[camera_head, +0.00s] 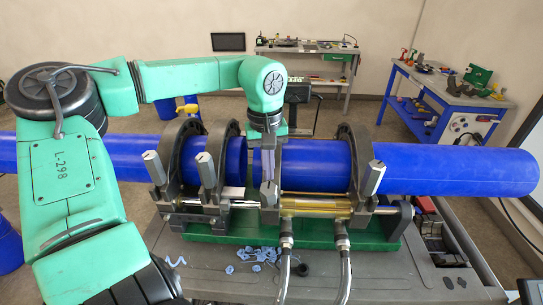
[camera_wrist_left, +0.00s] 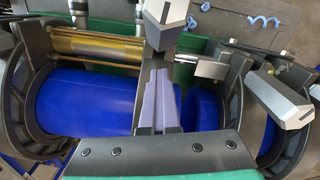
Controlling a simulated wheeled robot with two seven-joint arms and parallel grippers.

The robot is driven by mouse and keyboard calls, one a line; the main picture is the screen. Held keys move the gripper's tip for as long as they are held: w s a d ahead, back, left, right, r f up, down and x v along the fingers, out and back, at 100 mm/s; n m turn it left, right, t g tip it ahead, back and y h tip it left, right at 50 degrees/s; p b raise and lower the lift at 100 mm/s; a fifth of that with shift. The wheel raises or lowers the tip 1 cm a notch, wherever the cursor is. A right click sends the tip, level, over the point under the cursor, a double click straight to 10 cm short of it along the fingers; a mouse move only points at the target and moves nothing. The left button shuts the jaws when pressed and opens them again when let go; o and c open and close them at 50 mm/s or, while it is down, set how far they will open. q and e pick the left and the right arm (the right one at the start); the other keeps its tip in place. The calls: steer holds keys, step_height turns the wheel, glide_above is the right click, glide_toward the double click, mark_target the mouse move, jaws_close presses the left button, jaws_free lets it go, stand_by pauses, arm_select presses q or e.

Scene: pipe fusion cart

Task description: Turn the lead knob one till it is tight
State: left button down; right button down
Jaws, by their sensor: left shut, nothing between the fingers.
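Several grey block-shaped clamp knobs stand along the near side of the pipe clamp machine. One knob (camera_head: 270,193) is below and in front of my left gripper (camera_head: 268,176), second from the right. In the left wrist view, this knob (camera_wrist_left: 166,24) is just beyond the tips of my left gripper (camera_wrist_left: 158,68). The purple-grey fingers are together, pointing at it, with nothing between them. I cannot tell whether they touch the knob. Other knobs are at the far left (camera_head: 154,168), left of centre (camera_head: 206,169) and right (camera_head: 374,178). My right gripper is out of view.
A blue pipe (camera_head: 450,170) runs through the dark clamp rings (camera_head: 353,160). Two hoses (camera_head: 345,262) rise at the front. Blue shavings (camera_head: 262,254) lie on the grey cart top (camera_head: 385,288). A blue tool table (camera_head: 440,88) stands at the back right.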

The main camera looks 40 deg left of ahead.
arm_select(q)
steer(key=shift+w+a+m+p, duration=0.1)
steer(key=shift+a+m+p, duration=0.05)
steer(key=shift+m+p, duration=0.3)
steer(key=shift+w+m, duration=0.1)
steer(key=shift+m, duration=0.65)
steer(key=shift+f+m, duration=0.1)
steer(key=shift+m, duration=0.2)
steer(key=shift+d+m+p, duration=0.2)
steer(key=shift+m+p, duration=0.1)
steer(key=shift+m, duration=0.2)
steer(key=shift+w+m, duration=0.1)
steer(key=shift+m, duration=0.6)
steer(key=shift+d+m, duration=0.1)
steer(key=shift+m, duration=0.8)
steer(key=shift+w+d+m, duration=0.1)
steer(key=shift+w+m, duration=0.05)
steer(key=shift+m, duration=0.65)
